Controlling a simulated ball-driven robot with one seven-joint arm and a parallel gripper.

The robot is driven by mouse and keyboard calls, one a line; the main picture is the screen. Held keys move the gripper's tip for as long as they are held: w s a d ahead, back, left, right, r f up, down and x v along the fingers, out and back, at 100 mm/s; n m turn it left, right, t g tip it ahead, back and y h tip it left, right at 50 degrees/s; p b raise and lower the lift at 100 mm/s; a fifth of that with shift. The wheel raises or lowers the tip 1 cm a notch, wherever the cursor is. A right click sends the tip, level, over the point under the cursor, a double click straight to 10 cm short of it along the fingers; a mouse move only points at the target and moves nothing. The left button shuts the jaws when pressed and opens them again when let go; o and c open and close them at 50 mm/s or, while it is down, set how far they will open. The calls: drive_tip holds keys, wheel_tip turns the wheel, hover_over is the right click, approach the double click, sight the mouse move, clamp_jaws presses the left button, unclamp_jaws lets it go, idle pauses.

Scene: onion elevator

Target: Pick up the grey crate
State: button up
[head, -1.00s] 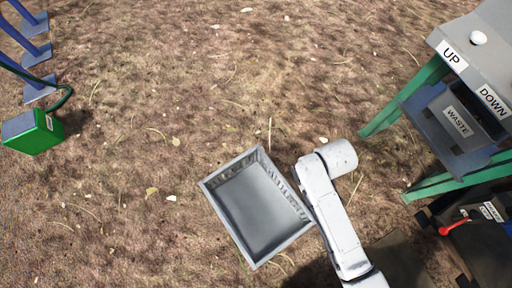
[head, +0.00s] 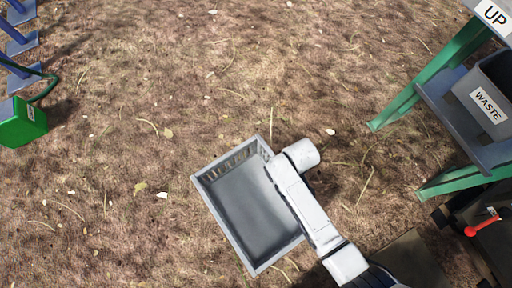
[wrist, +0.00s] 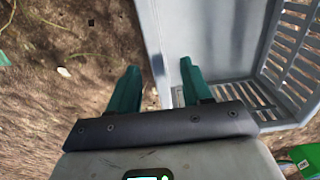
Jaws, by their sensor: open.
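The grey crate (head: 221,226) lies upright and empty on the ground in the head view, with my white arm over its right edge. In the wrist view the crate (wrist: 151,30) fills the upper right, with slatted walls at the right. My gripper (wrist: 158,74) has two green fingers spread apart. The crate's near wall runs down between them, one finger outside and one over the inside. I cannot tell whether either finger touches the wall. The fingers are hidden in the head view.
A green box (head: 22,122) stands at the left. The ground between is clear.

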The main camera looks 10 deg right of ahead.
drive_tip(key=f+b, duration=0.2)
drive_tip(key=f, duration=0.1)
drive_tip(key=f+b, duration=0.1)
drive_tip(key=f, duration=0.1)
drive_tip(key=shift+w+f+b, duration=0.1)
drive_tip(key=shift+w+b, duration=0.2)
drive_tip(key=shift+w, duration=0.1)
drive_tip(key=shift+c, duration=0.3)
clamp_jaws()
idle(0.6)
